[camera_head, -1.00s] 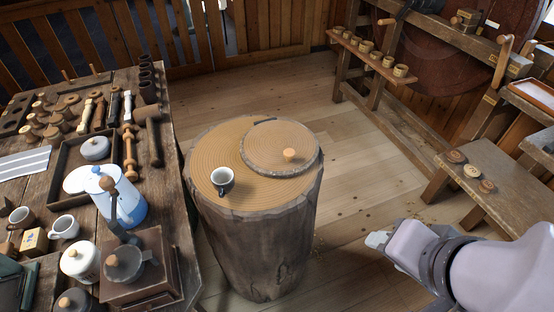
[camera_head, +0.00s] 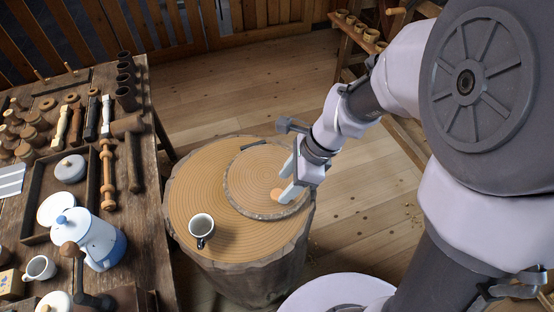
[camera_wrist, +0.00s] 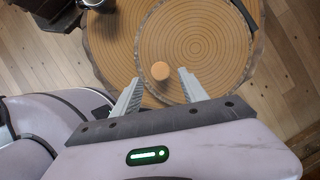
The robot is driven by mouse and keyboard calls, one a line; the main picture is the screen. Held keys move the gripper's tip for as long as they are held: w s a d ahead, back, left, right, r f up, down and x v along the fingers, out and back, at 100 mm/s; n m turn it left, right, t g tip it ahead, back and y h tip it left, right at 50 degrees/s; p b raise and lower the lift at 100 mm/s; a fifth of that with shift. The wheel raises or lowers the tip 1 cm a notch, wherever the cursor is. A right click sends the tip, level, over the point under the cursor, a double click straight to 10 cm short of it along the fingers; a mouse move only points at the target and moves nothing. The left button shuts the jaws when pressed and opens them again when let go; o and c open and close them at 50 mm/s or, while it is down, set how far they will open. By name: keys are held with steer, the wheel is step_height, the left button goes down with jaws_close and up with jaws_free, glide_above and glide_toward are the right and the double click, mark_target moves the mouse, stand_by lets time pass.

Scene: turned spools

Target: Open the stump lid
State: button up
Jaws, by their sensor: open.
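The stump (camera_head: 205,168) is a thick log with a ringed wooden top and rough bark sides. Its round lid (camera_head: 245,180) lies flat on the right part of the top and looks closed.
A dark-handled white mug (camera_head: 202,224) stands on the stump top, left of and in front of the lid. A crowded workbench (camera_head: 152,190) with a blue-white pot (camera_head: 100,245) is at the left. Open floor (camera_head: 215,95) lies behind the stump.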

mark_target(278, 193)
steer(key=b+x, duration=0.1)
steer(key=x, duration=0.3)
steer(key=shift+f, duration=0.1)
steer(key=shift+w, duration=0.1)
jaws_close()
stand_by(1.2)
